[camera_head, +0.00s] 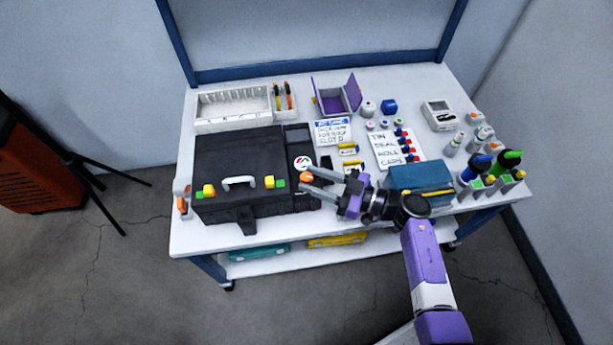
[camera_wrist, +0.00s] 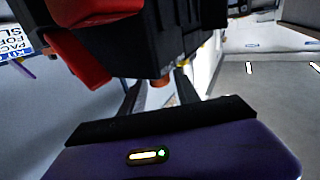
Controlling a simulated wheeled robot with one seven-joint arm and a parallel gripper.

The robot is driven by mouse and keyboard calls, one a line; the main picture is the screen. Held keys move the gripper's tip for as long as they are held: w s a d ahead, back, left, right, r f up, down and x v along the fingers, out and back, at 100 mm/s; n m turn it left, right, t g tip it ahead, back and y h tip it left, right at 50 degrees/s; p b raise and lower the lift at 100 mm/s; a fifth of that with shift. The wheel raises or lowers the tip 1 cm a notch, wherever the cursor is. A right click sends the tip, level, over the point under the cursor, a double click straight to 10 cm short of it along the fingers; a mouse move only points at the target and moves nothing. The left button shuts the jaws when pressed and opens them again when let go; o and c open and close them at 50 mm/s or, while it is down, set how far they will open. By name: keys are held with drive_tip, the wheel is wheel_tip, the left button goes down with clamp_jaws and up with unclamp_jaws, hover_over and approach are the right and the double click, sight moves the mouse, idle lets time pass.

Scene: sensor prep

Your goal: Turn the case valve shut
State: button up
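The black case (camera_head: 238,150) lies closed on the table, with a pale handle and yellow latches at its front. An orange knob, which looks like the case valve (camera_head: 306,177), is at the case's right side; it also shows in the wrist view (camera_wrist: 163,80). A round gauge with a red and green face (camera_head: 303,162) is just behind it. My gripper (camera_head: 308,178) reaches in from the right with its fingers apart, one on each side of the orange knob. In the wrist view the knob shows between the fingers; I cannot tell whether they touch it.
A blue box (camera_head: 420,177) is close behind my gripper on the right. Bottles (camera_head: 508,160) stand at the right edge. A labelled card (camera_head: 333,132) lies right of the case.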

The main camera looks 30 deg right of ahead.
drive_tip(key=shift+x, duration=1.1)
clamp_jaws()
